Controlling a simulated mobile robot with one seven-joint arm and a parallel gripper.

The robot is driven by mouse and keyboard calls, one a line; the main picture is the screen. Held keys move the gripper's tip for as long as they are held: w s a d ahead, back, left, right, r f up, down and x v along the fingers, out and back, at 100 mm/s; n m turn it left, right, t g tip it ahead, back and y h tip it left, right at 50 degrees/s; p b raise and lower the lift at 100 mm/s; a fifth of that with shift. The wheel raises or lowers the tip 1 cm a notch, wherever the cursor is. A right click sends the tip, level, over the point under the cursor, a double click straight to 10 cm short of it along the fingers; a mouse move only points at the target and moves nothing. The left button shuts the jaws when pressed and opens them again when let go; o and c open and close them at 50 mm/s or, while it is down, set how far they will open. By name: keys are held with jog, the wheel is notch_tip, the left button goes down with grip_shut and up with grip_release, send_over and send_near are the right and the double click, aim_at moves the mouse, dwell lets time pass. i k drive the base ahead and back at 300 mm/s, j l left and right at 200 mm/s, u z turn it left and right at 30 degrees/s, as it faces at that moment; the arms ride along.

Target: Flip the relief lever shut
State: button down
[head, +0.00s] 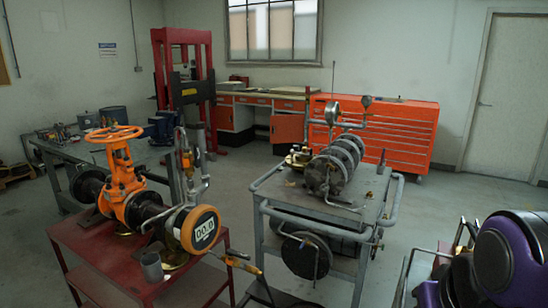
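The orange gate valve (122,172) with its handwheel (114,133) stands upright on a dark pipe on the red table. A round orange-rimmed display (203,228) reading 00.0 faces forward at the pipe's right end. A thin lever with a yellow-orange grip (243,264) sticks out to the lower right below the display. My gripper is not in view.
A grey cart (280,200) with a compressor-like machine (335,165) stands to the right, with a floor gap between.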

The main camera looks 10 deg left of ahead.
aim_at(197, 163)
jog(key=j+u, duration=0.45)
jog(key=k+j+u, duration=0.1)
jog(key=j+u, duration=0.15)
jog(key=u, duration=0.15)
